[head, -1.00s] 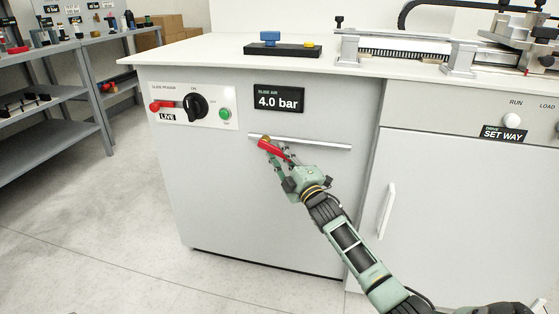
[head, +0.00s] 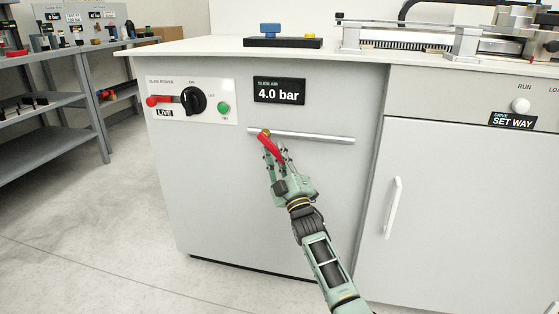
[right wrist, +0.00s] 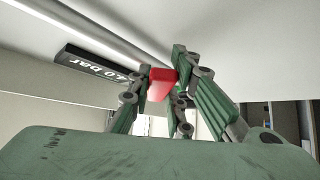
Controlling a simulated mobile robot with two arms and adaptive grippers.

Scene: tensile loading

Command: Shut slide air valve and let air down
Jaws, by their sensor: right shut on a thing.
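The slide air valve has a red lever (head: 269,146) on a brass body at the left end of a grey horizontal pipe (head: 310,137) on the cabinet front. The lever slants down to the right from its pivot, at an angle to the pipe. My right gripper (head: 274,158) is shut on the lever from below. In the right wrist view the red lever (right wrist: 161,84) sits between its green fingers. The slide air display (head: 279,91) above reads 4.0 bar. My left gripper is in neither view.
A power panel (head: 192,102) with a black rotary knob, a red handle and a green button is on the cabinet's left, marked LIVE. A white door handle (head: 393,207) stands to the right. Grey shelving (head: 50,125) is at the far left; open floor lies before it.

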